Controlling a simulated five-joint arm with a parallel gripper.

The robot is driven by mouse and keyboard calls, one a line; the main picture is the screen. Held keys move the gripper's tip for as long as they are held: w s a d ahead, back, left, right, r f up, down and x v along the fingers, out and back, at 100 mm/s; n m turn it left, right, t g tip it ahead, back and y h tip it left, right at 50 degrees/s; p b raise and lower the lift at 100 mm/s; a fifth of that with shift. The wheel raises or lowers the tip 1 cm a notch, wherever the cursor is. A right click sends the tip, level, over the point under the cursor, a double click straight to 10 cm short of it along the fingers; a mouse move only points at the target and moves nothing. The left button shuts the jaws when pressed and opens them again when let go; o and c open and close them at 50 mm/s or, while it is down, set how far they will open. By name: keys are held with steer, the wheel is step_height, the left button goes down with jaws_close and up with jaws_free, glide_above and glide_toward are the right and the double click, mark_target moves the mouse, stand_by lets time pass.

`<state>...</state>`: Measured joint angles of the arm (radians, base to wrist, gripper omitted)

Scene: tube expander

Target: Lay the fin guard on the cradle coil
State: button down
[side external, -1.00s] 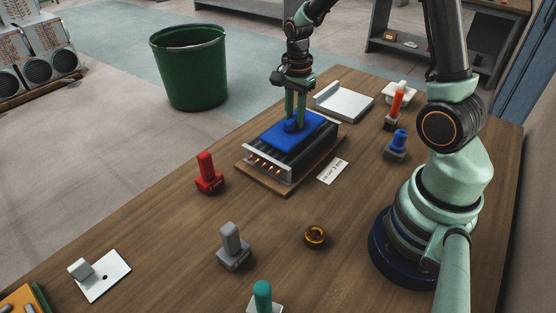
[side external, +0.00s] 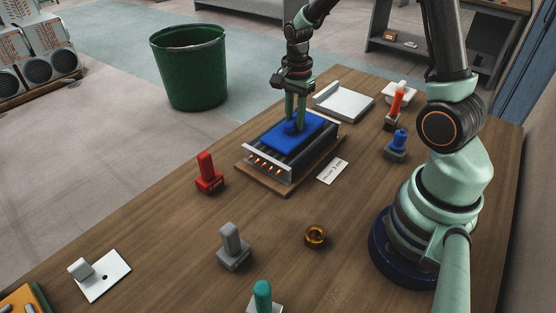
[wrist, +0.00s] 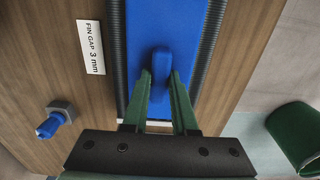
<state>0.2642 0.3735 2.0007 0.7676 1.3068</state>
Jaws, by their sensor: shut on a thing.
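The fin guard (side external: 312,122) is a flat blue plate with a raised blue knob. It lies flat along the top of the cradle coil (side external: 292,161), a dark finned block with white end plates and copper tube ends on a wooden base. In the wrist view the blue guard (wrist: 187,25) runs lengthwise between dark fin edges (wrist: 117,45). My gripper (side external: 295,124) is over the coil, pointing down, with its green fingers shut on the guard's knob. The fingers (wrist: 160,80) also flank the knob in the wrist view. The guard's underside contact is hidden.
A white tray (side external: 343,101) stands behind the coil. A red tool (side external: 208,174) is to its left, and blue (side external: 396,146) and orange (side external: 396,105) tools are to its right. A grey tool (side external: 232,248) and brass ring (side external: 315,236) are in front. A label card (side external: 333,172) lies beside the coil.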

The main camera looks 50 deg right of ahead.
steer(key=shift+f, duration=0.3)
stand_by(0.4)
steer(key=c, duration=0.6)
jaws_free()
steer(key=shift+r, duration=3.05)
